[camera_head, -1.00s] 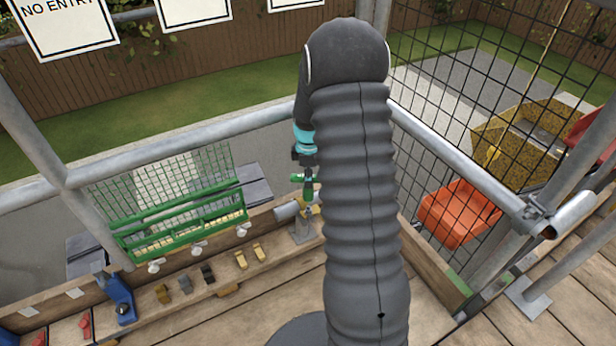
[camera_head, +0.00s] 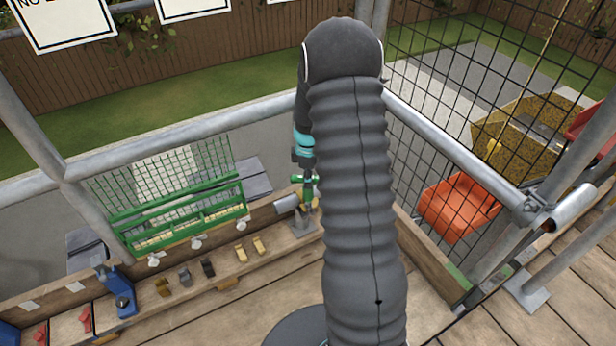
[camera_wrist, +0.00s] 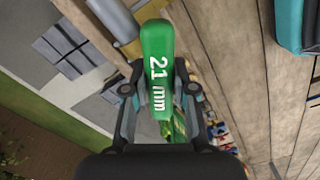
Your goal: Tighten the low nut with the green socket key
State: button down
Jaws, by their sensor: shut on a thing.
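The green socket key (camera_wrist: 157,40), marked "21 mm", is held between the two fingers of my gripper (camera_wrist: 159,92) in the wrist view. My gripper is shut on it. In the head view my gripper (camera_head: 307,172) points down just left of my arm, partly hidden by it. A green part of the key (camera_head: 296,178) shows beside it, above a grey tube fitting (camera_head: 287,204) on a metal foot (camera_head: 303,226). I cannot make out the low nut, nor whether the key touches it.
A wooden ledge (camera_head: 200,300) holds several small clamps and a blue tool (camera_head: 121,297). A green mesh rack (camera_head: 180,213) stands behind it. Scaffold rails (camera_head: 180,137) and a black wire mesh (camera_head: 430,120) enclose the corner. An orange seat (camera_head: 458,208) lies beyond the mesh.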

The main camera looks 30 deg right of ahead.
jog(key=shift+s+f+b, duration=0.1)
jog(key=shift+f+b, duration=0.8)
jog(key=shift+f, duration=0.95)
jog(key=m, duration=0.4)
jog(key=shift+s+p, duration=0.1)
jog(key=shift+p, duration=0.2)
jog(key=m, duration=0.3)
jog(key=shift+f, duration=0.2)
jog(key=m+b, duration=0.1)
jog(key=m, duration=0.3)
jog(key=shift+m, duration=2)
jog(key=shift+a, duration=0.1)
jog(key=shift+n, duration=0.4)
jog(key=shift+w+r+p, duration=0.2)
jog(key=shift+r+p, duration=1.15)
jog(key=shift+r, duration=1.85)
